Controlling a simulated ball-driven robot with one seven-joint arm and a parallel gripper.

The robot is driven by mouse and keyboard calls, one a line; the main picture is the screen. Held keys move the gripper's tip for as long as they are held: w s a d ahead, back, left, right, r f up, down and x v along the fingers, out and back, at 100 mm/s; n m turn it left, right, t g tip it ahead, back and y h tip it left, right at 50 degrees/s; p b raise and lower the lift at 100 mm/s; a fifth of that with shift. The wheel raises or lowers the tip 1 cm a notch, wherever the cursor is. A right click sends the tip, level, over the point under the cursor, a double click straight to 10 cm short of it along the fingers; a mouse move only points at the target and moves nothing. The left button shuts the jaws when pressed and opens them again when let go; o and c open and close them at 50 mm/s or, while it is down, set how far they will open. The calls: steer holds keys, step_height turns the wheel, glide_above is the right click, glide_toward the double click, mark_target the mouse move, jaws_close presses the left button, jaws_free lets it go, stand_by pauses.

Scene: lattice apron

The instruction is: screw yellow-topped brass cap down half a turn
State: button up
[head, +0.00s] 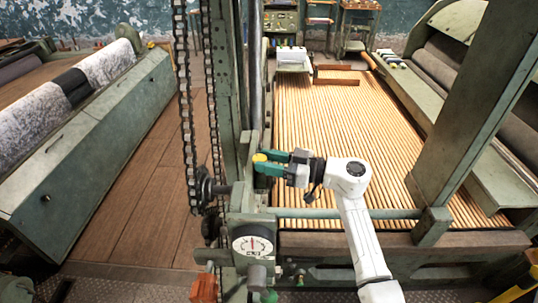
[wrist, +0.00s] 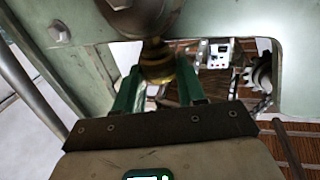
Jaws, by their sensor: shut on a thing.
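The yellow-topped brass cap (head: 260,157) shows in the head view as a small yellow disc on the green machine frame, above the dial. In the wrist view, the brass cap (wrist: 157,66) is a dull gold round piece below a dark rounded fitting. My gripper (head: 265,163) reaches it from the right, with its green fingers around the cap. In the wrist view, my gripper (wrist: 158,80) has one finger on each side of the cap and is shut on it. The fingers hide part of the cap's sides, and its thread cannot be seen.
A hanging chain (head: 187,110) and an upright green post stand close left of the cap. A white dial (head: 252,245) with a red needle sits below. A green rail (head: 350,213) runs right, before the slatted wooden bed (head: 335,120). Wooden floor (head: 150,185) lies open at left.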

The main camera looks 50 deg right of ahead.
steer(key=o, duration=1.1)
steer(key=shift+c, duration=0.2)
steer(key=shift+f+b, duration=0.1)
steer(key=shift+b, duration=0.3)
